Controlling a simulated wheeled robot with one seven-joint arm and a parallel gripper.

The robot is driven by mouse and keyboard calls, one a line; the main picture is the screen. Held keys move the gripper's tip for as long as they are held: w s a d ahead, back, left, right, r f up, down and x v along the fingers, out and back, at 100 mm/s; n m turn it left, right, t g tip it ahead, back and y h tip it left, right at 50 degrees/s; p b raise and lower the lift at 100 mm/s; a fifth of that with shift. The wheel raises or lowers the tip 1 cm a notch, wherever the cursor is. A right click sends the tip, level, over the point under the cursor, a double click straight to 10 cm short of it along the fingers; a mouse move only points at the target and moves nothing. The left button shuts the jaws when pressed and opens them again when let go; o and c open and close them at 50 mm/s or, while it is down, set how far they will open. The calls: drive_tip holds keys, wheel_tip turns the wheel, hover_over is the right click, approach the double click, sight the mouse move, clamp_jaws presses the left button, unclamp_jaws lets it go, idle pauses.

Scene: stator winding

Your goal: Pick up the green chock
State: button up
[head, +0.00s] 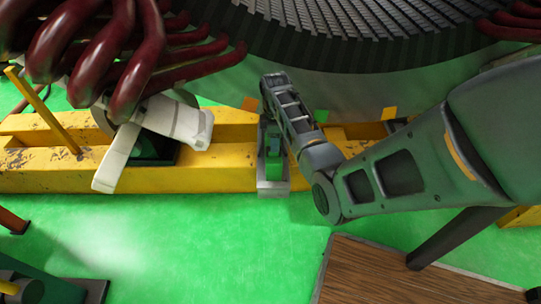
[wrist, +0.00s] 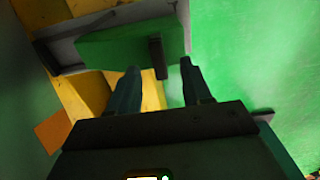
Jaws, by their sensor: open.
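The green chock (wrist: 120,44) shows large in the wrist view, sitting in a grey metal holder (wrist: 65,55) with a dark upright piece at its near end. In the head view the chock (head: 273,145) stands at the yellow beam, its holder (head: 273,187) below it. My gripper (wrist: 160,65) is open, its two dark fingers apart with that dark upright piece between or just beyond the tips. Whether the fingers touch it I cannot tell. In the head view my wrist hides the gripper's fingertips.
The yellow beam (head: 225,170) runs across the head view, with the large round stator (head: 340,55) behind it. Dark red coils (head: 120,60) hang at the upper left. White pieces (head: 170,118) lie on the beam to the left.

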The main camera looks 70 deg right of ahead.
sight(273, 161)
wheel_tip(273, 161, down, 6)
drive_tip(key=b, duration=0.3)
drive_tip(key=shift+w+r, duration=0.15)
drive_tip(key=shift+r, duration=0.2)
clamp_jaws()
drive_tip(key=shift+d, duration=0.1)
